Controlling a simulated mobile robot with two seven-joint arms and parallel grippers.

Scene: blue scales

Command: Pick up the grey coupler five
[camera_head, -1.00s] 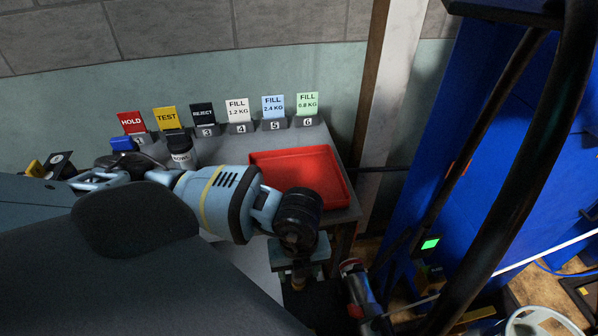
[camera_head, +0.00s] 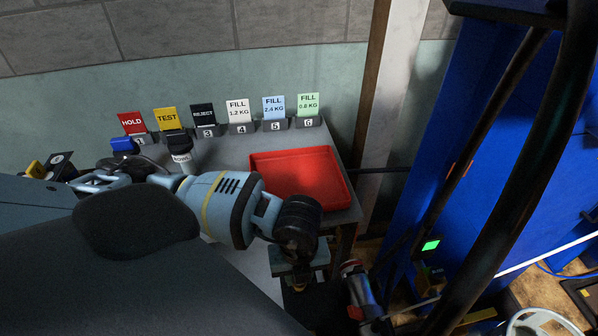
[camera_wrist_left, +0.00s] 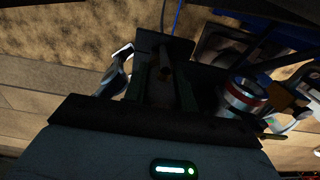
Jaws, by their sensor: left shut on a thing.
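My left gripper (camera_head: 299,284) hangs below the wrist, past the table's front right corner, and is partly hidden by the wrist in the head view. In the left wrist view its dark fingers (camera_wrist_left: 163,85) are shut on a small, dull brownish cylindrical piece (camera_wrist_left: 166,66). Deep shadow hides its colour and any number, so I cannot tell for sure that it is the grey coupler five. My right gripper is not in view.
A red tray (camera_head: 336,197) lies on the grey table, behind my left wrist. Several numbered label stands (camera_head: 203,117) line the table's back. A red-banded silver cylinder (camera_wrist_left: 243,97) is close beside the gripper. A blue panel (camera_head: 525,175) and black tubes stand on the right.

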